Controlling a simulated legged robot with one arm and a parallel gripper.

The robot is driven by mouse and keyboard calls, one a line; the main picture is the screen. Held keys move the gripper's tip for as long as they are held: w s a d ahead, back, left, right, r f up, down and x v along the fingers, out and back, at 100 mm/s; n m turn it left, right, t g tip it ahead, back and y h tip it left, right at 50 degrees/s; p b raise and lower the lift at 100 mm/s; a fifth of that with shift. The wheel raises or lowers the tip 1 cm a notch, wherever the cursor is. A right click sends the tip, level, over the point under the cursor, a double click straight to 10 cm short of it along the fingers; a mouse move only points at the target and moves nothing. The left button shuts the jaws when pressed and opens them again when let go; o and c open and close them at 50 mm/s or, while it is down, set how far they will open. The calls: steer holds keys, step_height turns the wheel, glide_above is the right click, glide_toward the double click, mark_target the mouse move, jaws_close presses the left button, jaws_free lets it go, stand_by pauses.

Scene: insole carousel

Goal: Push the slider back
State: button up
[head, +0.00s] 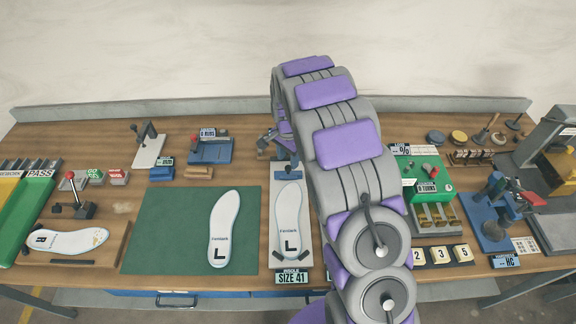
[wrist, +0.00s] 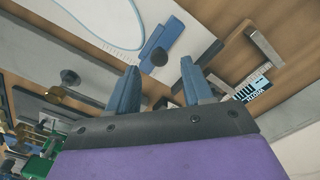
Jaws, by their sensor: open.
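The slider, a blue bar with a dark round knob (wrist: 157,50), lies across the end of a pale gauge plate in the wrist view. In the head view, blue parts show at the far end of this plate (head: 305,251), but my arm hides much of that area. A white insole marked L (head: 288,215) lies on the plate. My gripper (wrist: 160,80) is open, with its two blue-grey fingers apart. The knob appears just beyond and between the fingertips; I cannot tell whether they touch it. In the head view the gripper is mostly hidden behind my arm.
Left of the plate, a green mat (head: 165,230) holds another L insole (head: 224,228). A blue device (head: 212,148) stands behind the mat. Right of my arm are a green box (head: 428,178) and a blue press (head: 490,225). A "SIZE 41" sign (head: 291,278) stands at the plate's near end.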

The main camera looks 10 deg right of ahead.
mark_target(288, 167)
steer(key=shift+f, duration=1.85)
steer(key=shift+c, duration=0.2)
jaws_close()
